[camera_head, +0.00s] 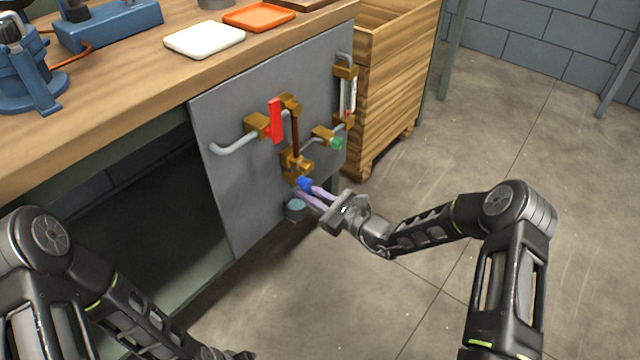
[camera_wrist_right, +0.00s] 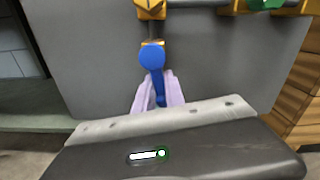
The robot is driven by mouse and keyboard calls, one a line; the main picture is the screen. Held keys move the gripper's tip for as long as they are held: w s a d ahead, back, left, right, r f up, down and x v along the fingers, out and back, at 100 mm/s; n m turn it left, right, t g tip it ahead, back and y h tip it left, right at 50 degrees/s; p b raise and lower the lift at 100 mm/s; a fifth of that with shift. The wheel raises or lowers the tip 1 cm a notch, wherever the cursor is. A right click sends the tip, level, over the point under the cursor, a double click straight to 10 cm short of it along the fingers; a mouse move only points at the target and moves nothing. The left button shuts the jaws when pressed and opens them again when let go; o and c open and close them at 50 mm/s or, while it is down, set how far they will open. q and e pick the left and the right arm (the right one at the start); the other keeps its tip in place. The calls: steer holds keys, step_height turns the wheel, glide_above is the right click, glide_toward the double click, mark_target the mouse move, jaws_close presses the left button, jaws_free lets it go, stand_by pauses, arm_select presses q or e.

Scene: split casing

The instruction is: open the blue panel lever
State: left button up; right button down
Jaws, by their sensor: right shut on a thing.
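The blue lever (camera_head: 305,183) sits low on the grey upright panel (camera_head: 235,105), below a brass fitting (camera_head: 295,163). In the right wrist view the blue lever (camera_wrist_right: 152,56) has a round hub with a narrow handle pointing down. My right gripper (camera_head: 312,193) has its pale purple fingers on either side of that handle; the fingers (camera_wrist_right: 158,95) are shut on it in the wrist view and hide part of it. My left arm is at the lower left; only a dark piece of its end (camera_head: 230,354) shows at the bottom edge, fingers hidden.
A red lever (camera_head: 275,120) and a green handle (camera_head: 337,143) sit on the panel's pipes above. A wooden crate (camera_head: 395,80) stands right of the panel. A blue-topped cylinder (camera_head: 295,208) is near the panel's foot. The floor at right is clear.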

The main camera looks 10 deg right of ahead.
arm_select(q)
steer(key=shift+s+d+r+p, duration=0.1)
steer(key=shift+d+r+p, duration=0.2)
steer(key=shift+r, duration=0.15)
steer(key=shift+s+d+r+p, duration=0.1)
steer(key=shift+d+r+p, duration=0.15)
steer(key=shift+r, duration=0.2)
arm_select(e)
steer(key=shift+s+a+f+m, duration=0.1)
steer(key=shift+s+a+m, duration=0.05)
steer(key=shift+m, duration=0.45)
steer(key=shift+s+a+m, duration=0.15)
steer(key=shift+m, duration=0.45)
steer(key=c, duration=1.4)
jaws_free()
